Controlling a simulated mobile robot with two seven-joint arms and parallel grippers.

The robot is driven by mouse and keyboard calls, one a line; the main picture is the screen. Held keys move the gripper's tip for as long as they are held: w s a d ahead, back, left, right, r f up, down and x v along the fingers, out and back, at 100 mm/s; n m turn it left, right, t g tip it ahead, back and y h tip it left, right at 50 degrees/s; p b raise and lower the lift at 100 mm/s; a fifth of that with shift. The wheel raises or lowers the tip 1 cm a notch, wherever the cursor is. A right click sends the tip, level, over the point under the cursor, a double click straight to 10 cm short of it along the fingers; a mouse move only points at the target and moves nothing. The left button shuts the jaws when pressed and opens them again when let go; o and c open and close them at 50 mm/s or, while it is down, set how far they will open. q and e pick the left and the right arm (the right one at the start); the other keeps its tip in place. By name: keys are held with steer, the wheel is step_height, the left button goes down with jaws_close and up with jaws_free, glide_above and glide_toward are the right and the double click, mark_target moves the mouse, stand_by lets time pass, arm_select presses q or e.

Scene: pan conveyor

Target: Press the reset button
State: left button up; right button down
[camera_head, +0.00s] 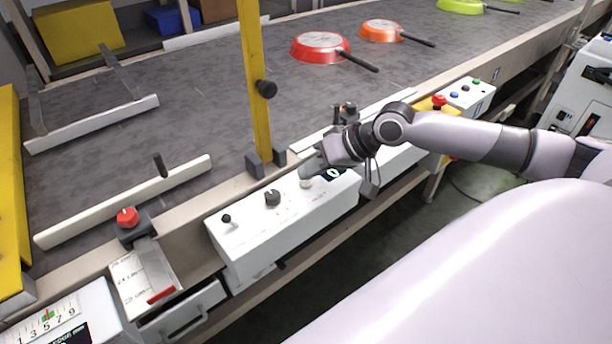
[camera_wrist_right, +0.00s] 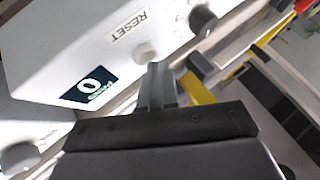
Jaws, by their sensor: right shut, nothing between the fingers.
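The white control box (camera_head: 285,225) stands along the near edge of the conveyor. A pale round reset button (camera_wrist_right: 146,52) sits on it beside the "RESET" label (camera_wrist_right: 128,26) in the right wrist view. In the head view the button (camera_head: 306,184) shows just below my fingertips. My right gripper (camera_head: 309,170) is shut and empty, reaching over the box top. In the wrist view its closed fingertips (camera_wrist_right: 156,68) are right at the button's edge; whether they touch it I cannot tell. My left gripper is not in view.
The box also carries a display reading 0 (camera_wrist_right: 90,88), a black knob (camera_head: 272,198) and a small black lever (camera_head: 227,219). A yellow post (camera_head: 256,90) rises just behind it. Red (camera_head: 320,45) and orange (camera_head: 381,31) pans lie on the belt.

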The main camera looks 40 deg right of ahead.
mark_target(311, 182)
steer(key=shift+r+p, duration=0.35)
steer(key=shift+r, duration=0.1)
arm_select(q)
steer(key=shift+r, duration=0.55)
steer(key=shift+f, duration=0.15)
arm_select(e)
step_height(311, 182, up, 3)
steer(key=p, duration=0.3)
steer(key=shift+r+p, duration=0.1)
steer(key=shift+p, duration=0.3)
steer(key=shift+r+p, duration=0.95)
steer(key=shift+p, duration=0.2)
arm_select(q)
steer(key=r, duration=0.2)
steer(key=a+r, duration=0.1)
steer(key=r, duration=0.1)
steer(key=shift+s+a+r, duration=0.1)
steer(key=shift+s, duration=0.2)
arm_select(e)
steer(key=shift+f, duration=0.1)
